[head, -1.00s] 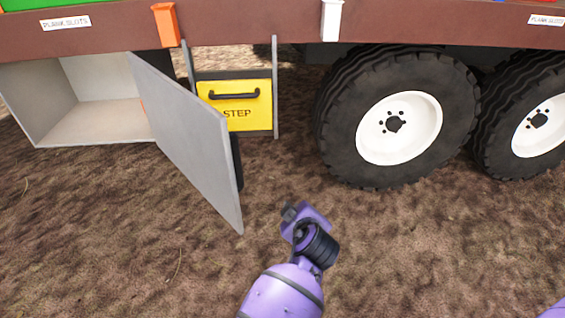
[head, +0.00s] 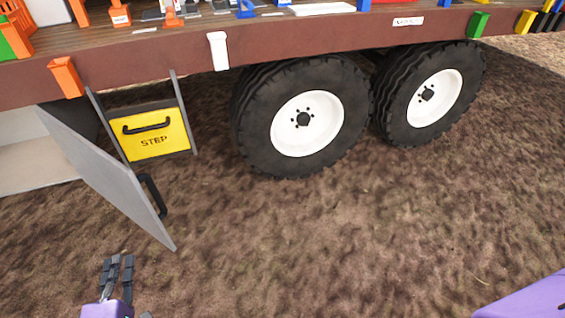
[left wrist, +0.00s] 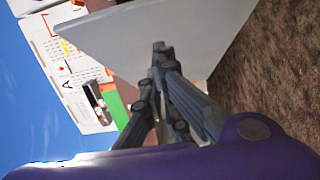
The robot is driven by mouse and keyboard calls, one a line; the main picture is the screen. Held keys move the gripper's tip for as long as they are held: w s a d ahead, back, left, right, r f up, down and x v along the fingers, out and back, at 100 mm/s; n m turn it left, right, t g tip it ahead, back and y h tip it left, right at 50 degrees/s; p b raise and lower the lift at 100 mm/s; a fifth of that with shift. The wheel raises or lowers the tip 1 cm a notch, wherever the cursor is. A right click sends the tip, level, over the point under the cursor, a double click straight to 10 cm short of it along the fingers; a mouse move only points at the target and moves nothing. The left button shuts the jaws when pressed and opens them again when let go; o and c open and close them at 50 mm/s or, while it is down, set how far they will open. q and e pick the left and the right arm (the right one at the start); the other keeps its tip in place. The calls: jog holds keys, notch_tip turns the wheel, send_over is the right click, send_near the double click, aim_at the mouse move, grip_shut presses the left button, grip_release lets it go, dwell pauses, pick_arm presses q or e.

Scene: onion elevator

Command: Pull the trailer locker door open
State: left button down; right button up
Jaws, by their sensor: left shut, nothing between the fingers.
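The grey locker door (head: 105,175) stands swung out from the locker (head: 35,165) under the trailer at the left, and the pale inside of the locker shows beside it. A black handle (head: 153,196) is on the door's right face. My left gripper (head: 121,260) is shut and empty, below the door's near corner in the picture and apart from the handle. In the left wrist view the door's grey panel (left wrist: 150,35) lies beyond my left gripper (left wrist: 160,48). My right gripper is out of view.
A yellow step panel (head: 156,135) hangs under the trailer bed right of the door. Two wheels, a nearer one (head: 305,125) and a farther one (head: 433,97), stand to its right. The brown ground in front is clear.

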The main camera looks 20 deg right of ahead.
pick_arm(q)
jog(key=w+d, duration=0.4)
jog(key=w, duration=0.5)
jog(key=shift+w+d, duration=0.15)
jog(key=shift+w, duration=0.2)
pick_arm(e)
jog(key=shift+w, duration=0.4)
pick_arm(q)
jog(key=shift+d+b, duration=0.1)
jog(key=shift+b, duration=0.2)
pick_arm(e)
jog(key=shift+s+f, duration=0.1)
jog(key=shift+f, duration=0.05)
pick_arm(q)
jog(key=w+d+b, duration=0.4)
jog(key=w+d, duration=0.5)
jog(key=d, duration=0.2)
jog(key=shift+d, duration=0.25)
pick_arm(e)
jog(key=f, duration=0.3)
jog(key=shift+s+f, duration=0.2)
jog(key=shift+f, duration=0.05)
